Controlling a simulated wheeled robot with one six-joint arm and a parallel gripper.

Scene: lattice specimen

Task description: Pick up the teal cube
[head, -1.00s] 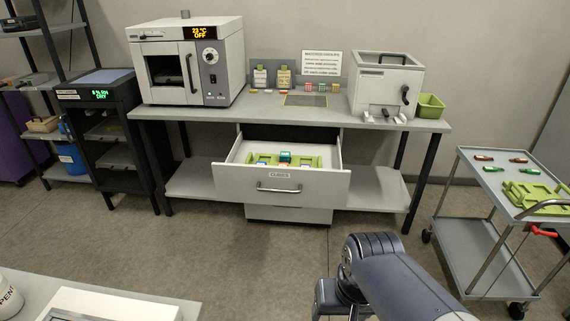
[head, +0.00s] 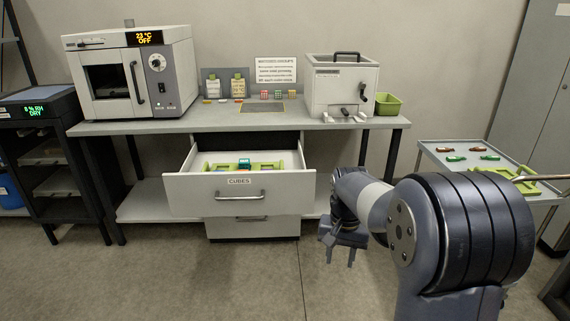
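The teal cube (head: 244,163) shows in the open drawer (head: 240,204) labelled CUBES, under the bench. It sits in or on a green tray (head: 272,165), and the drawer front hides its lower part. My gripper (head: 340,262) is to the right of the drawer and in front of it, pointing down over the floor. Its two fingers are apart with nothing between them. It is well clear of the cube.
The bench (head: 290,121) carries an oven (head: 140,75), a white box with a top handle (head: 343,88), and a green bin (head: 387,104). A trolley (head: 435,158) with small bottles stands at the right, behind my arm. The floor before the drawer is clear.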

